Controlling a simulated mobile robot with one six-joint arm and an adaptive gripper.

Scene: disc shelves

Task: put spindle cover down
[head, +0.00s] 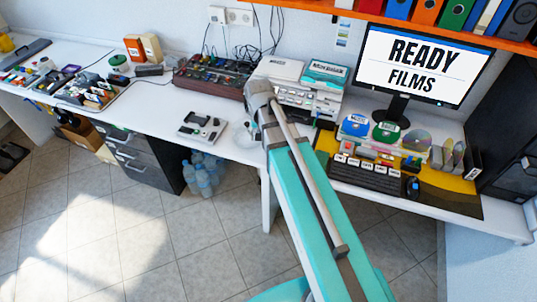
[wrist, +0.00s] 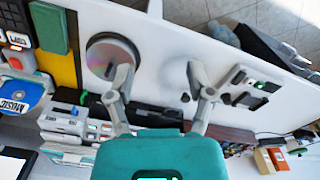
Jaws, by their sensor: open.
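A round, clear cover-like thing with a disc showing in it (wrist: 104,52) stands on the white desk in the wrist view, and I take it for the spindle cover. In the head view a pale, see-through shape (head: 243,137) shows on the desk just left of my arm, partly hidden by it. My gripper's fingers are hidden in the head view.
A grey device (head: 201,128) lies on the desk to the left. The keyboard (head: 368,174), a yellow mat (head: 460,202) and the monitor (head: 420,62) are to the right. Bare desk (head: 160,105) lies left of the grey device.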

